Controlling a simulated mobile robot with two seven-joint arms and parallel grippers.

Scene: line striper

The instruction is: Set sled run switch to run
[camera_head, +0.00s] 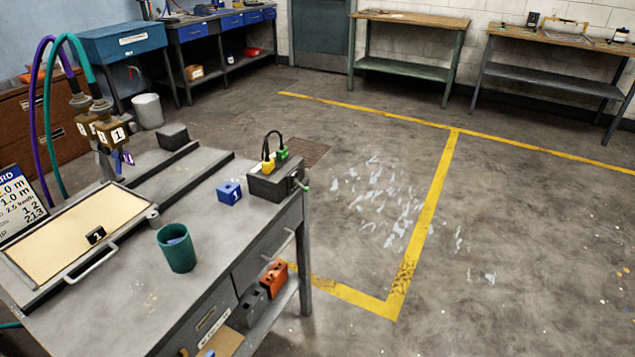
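A grey workbench (130,303) fills the lower left. On its far right corner sits a dark grey box (270,186) with a yellow plug (267,167), a green plug (282,154) and a looped black cable. A small green part (305,186) sticks out at the box's right side. On the left of the bench a cream panel (65,250) in a grey frame carries a small black fitting (96,235). I cannot tell which part is the run switch or its position. Neither of my grippers is in view.
A green cup (176,252) and a blue block (229,192) stand on the bench. Brass-coloured blocks marked 1 (110,133) hang from purple and teal hoses at the left. Open floor with yellow lines (430,210) lies right of the bench. More benches (410,62) line the back wall.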

